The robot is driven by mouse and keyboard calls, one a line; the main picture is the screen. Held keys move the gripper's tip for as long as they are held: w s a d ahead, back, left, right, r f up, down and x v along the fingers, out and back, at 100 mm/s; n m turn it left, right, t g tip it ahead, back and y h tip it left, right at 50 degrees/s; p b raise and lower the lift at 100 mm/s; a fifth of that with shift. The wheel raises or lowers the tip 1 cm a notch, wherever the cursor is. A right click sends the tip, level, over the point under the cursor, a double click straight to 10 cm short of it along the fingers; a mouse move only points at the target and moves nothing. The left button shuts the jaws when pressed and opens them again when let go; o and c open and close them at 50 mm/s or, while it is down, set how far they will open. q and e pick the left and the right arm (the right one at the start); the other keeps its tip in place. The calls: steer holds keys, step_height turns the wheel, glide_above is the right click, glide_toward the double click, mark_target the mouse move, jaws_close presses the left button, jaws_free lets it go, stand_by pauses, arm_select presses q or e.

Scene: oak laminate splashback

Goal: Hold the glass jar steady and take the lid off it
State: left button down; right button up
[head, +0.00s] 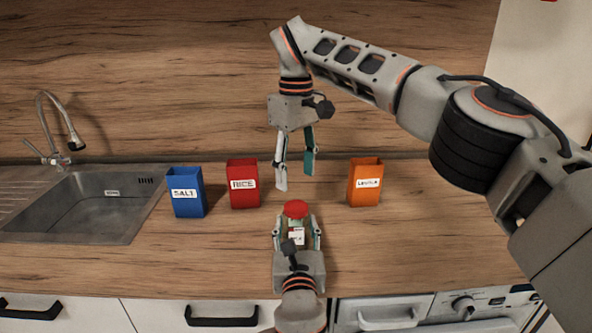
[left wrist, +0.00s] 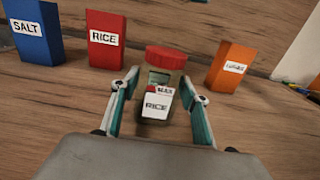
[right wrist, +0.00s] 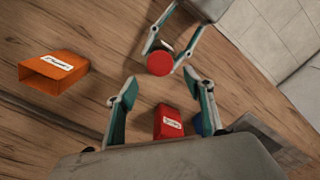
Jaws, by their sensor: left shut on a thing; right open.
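The glass jar (left wrist: 157,107) stands upright with a white label reading RICE. Its red lid (head: 296,208) sits on top, and also shows in the left wrist view (left wrist: 166,59) and right wrist view (right wrist: 160,63). My left gripper (head: 298,229) is shut on the jar's body, one finger on each side, below the lid. My right gripper (head: 295,180) is open and empty, pointing down above and a little behind the lid, apart from it. The left fingers hide part of the jar's sides in the head view.
A blue SALT canister (head: 187,197), a red RICE canister (head: 243,187) and an orange canister (head: 365,186) stand along the back of the wooden counter (head: 390,250). A sink (head: 95,205) with a tap is at the left. The counter around the jar is clear.

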mark_target(296, 206)
steer(key=shift+f, duration=3.95)
